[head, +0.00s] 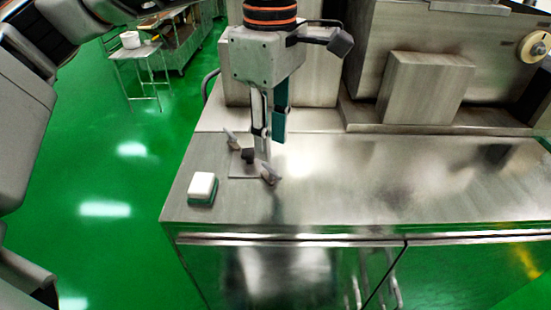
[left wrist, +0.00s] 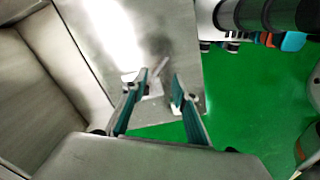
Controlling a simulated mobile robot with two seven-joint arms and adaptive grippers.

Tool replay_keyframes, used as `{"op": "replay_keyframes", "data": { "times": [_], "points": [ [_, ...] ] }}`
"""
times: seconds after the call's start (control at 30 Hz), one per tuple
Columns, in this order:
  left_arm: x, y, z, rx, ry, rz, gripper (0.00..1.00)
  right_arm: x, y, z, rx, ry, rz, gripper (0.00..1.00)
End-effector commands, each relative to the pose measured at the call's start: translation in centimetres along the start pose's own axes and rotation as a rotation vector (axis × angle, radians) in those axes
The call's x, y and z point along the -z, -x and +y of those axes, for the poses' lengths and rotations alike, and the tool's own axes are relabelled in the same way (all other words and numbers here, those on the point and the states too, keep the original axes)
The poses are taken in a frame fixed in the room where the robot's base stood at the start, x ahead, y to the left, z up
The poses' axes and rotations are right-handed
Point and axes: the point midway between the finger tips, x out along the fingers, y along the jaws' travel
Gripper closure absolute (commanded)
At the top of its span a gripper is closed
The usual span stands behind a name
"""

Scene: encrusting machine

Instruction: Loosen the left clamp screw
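My left gripper (head: 268,132) points down over the left part of the steel worktop, its two green-padded fingers apart. In the left wrist view, the gripper (left wrist: 161,82) is open, with nothing seen held between the fingers. Just below the fingertips in the head view is a small metal fixture (head: 240,171) with a flat plate and a dark knob. One grey clamp screw (head: 230,138) stands at its left and another (head: 270,174) at its front right. The fingers partly hide the fixture. I cannot tell whether a finger touches it. My right gripper is not in view.
A white block with a green base (head: 202,186) lies near the worktop's left edge. The steel worktop (head: 400,195) is clear to the right. A steel machine housing (head: 425,88) stands behind. Green floor lies left, with a small table (head: 138,52) farther back.

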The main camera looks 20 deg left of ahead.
Motion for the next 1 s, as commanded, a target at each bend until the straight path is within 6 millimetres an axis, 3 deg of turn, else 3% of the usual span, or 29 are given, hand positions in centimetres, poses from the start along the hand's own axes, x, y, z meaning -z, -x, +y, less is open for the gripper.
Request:
{"op": "replay_keyframes", "data": {
  "times": [0.4, 0.83, 0.93, 1.0],
  "points": [
    [-0.1, -5.9, -0.1, 0.005, -0.001, -0.004, 0.72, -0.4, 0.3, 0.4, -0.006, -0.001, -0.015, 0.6],
    [-0.1, -6.8, -0.1, 0.002, -0.001, -0.004, 0.72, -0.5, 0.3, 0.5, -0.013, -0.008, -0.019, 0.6],
    [-0.1, -6.8, -0.1, 0.002, -0.001, -0.004, 0.98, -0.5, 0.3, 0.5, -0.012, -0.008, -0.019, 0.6],
    [-0.1, -6.8, -0.1, 0.002, -0.001, -0.004, 1.0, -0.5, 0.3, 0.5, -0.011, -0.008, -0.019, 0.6]
  ]
}}
